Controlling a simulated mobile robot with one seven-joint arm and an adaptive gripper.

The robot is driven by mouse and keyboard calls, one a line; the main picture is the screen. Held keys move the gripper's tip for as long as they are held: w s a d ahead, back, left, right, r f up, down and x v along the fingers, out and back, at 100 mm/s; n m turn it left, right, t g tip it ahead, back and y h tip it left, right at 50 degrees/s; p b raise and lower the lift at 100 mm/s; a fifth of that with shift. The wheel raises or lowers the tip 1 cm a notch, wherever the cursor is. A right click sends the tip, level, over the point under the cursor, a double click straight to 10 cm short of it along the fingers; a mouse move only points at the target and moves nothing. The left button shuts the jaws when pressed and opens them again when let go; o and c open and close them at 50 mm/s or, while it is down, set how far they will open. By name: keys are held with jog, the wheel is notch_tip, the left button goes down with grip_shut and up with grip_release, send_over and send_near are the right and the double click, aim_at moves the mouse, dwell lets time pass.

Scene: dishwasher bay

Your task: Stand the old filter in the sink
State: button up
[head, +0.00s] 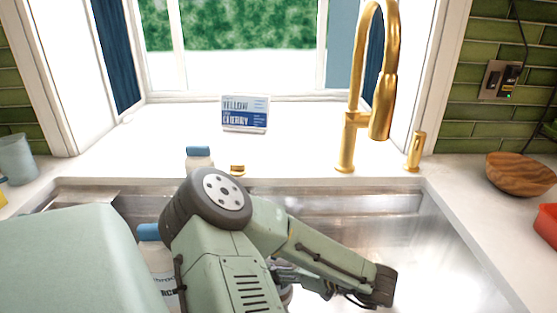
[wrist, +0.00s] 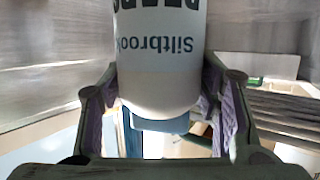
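In the wrist view a white cylinder printed "Siltbrook" (wrist: 160,60), upside down in the picture, fills the space between the finger pads of my gripper (wrist: 160,85). I take it for the filter; no mark shows whether it is the old one. Both pads lie along its sides, so my gripper looks shut on it. A blue part shows past its rounded end. In the head view my gripper (head: 290,275) is low over the sink (head: 450,250), partly hidden by my arm. What it holds is mostly hidden there.
A white, blue-capped container (head: 158,270) is left of my arm, partly covered. Another blue-capped container (head: 199,157) stands at the sink's back edge. The gold faucet (head: 346,140) rises behind the sink. A printed box (head: 245,113) is on the sill. The sink's right part looks clear.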

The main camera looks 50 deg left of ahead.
jog(key=o, duration=0.3)
jog(key=shift+o, duration=0.2)
jog(key=shift+r, duration=0.2)
jog(key=b+v, duration=0.2)
jog(key=v, duration=1)
jog(key=shift+f, duration=0.1)
